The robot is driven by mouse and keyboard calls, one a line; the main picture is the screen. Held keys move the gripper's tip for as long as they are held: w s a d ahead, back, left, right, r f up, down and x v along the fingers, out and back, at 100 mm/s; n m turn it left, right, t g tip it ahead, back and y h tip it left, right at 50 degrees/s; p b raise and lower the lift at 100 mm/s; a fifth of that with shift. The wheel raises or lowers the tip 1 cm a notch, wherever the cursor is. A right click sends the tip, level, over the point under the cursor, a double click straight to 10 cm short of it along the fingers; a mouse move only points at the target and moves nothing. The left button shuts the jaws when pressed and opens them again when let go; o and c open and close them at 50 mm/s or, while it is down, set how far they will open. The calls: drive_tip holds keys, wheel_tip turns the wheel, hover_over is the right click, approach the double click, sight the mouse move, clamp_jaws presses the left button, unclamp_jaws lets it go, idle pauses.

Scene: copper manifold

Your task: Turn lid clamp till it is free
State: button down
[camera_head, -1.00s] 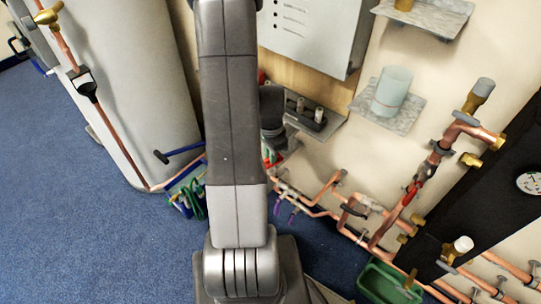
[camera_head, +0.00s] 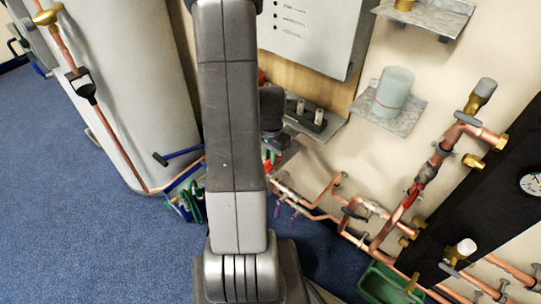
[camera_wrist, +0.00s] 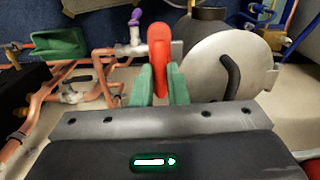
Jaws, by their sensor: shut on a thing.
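In the wrist view, the lid clamp (camera_wrist: 159,46) shows as a red, rounded lever standing up between green fingertips. My gripper (camera_wrist: 160,86) is shut on its lower part, which the fingers partly hide. The lid (camera_wrist: 209,72) is a round grey metal disc just right of the clamp, with a black curved handle (camera_wrist: 231,75) on its face. Whether the clamp still bears on the lid cannot be told. In the head view my arm hides the gripper, clamp and lid.
Copper pipes (camera_wrist: 80,72) with a valve run left of the gripper in the wrist view, near a green tray (camera_wrist: 55,44). In the head view, a white cylinder (camera_head: 140,90) stands left, and a shelf with a pale cup (camera_head: 394,87) is right. Blue floor lies open at left.

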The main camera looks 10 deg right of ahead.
drive_tip(key=c, duration=1.5)
unclamp_jaws()
drive_tip(key=shift+o, duration=0.2)
wheel_tip(320, 180, up, 14)
drive_tip(key=p, duration=0.1)
drive_tip(key=shift+p, duration=0.35)
drive_tip(key=shift+f, duration=0.2)
wheel_tip(320, 180, down, 14)
drive_tip(key=shift+r+b, duration=0.2)
drive_tip(key=shift+b, duration=0.6)
drive_tip(key=shift+r, duration=0.1)
